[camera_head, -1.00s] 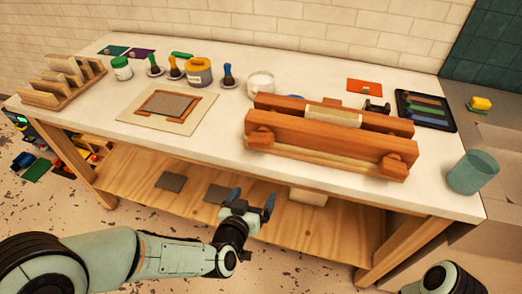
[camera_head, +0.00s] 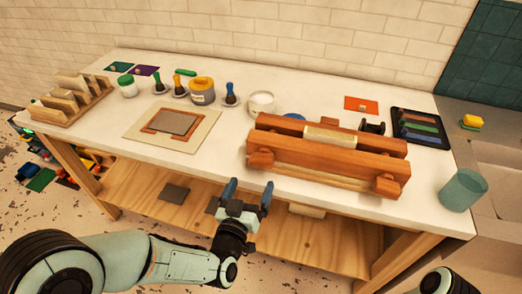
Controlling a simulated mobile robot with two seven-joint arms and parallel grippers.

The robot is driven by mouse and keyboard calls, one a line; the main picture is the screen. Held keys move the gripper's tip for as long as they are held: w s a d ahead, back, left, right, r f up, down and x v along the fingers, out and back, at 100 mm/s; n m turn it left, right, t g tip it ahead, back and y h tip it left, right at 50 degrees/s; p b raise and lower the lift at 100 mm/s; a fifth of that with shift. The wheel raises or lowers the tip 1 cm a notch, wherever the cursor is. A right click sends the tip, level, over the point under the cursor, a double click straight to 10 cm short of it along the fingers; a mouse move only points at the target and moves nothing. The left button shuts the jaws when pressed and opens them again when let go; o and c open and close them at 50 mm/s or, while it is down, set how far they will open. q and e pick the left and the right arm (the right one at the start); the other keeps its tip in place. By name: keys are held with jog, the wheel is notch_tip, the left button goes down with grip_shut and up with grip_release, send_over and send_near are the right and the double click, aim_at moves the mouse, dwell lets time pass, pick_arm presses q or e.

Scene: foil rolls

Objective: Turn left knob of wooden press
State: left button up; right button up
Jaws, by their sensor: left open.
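The wooden press (camera_head: 325,160) stands on the right half of the white table, with two reddish-brown beams and a pale block on top. Its left knob (camera_head: 261,160) is a wooden block on the front face at the left end. Its right knob (camera_head: 386,185) is at the right end of the same face. My left gripper (camera_head: 247,192) is open and empty, with blue fingertips pointing up toward the table's front edge. It is below and a little left of the left knob, apart from it. My right gripper is not in view; only part of my right arm shows at the bottom right.
The table (camera_head: 95,137) carries a board with a grey plate (camera_head: 172,125), a wooden rack (camera_head: 72,103), several stamps and jars, and a white cup (camera_head: 262,102). A teal cup (camera_head: 463,190) stands at the right front corner. A black tray (camera_head: 420,128) is behind it.

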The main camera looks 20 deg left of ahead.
aim_at(260, 164)
pick_arm(q)
jog(key=w+p, duration=0.1)
jog(key=w, duration=0.4)
jog(key=w+p, duration=0.2)
jog(key=w, duration=0.3)
jog(key=shift+w+d, duration=0.2)
jog(key=shift+w, duration=0.05)
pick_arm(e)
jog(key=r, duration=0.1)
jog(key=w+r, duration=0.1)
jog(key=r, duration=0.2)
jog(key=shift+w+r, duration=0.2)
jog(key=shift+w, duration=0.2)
pick_arm(q)
jog(key=c, duration=1)
jog(key=shift+o, duration=0.2)
jog(key=shift+f+m+b, duration=0.15)
jog(key=shift+m+b, duration=1)
jog(key=shift+m, duration=0.05)
jog(key=shift+d+m+b, duration=0.1)
jog(key=shift+m+b, duration=0.3)
jog(key=shift+m, duration=0.5)
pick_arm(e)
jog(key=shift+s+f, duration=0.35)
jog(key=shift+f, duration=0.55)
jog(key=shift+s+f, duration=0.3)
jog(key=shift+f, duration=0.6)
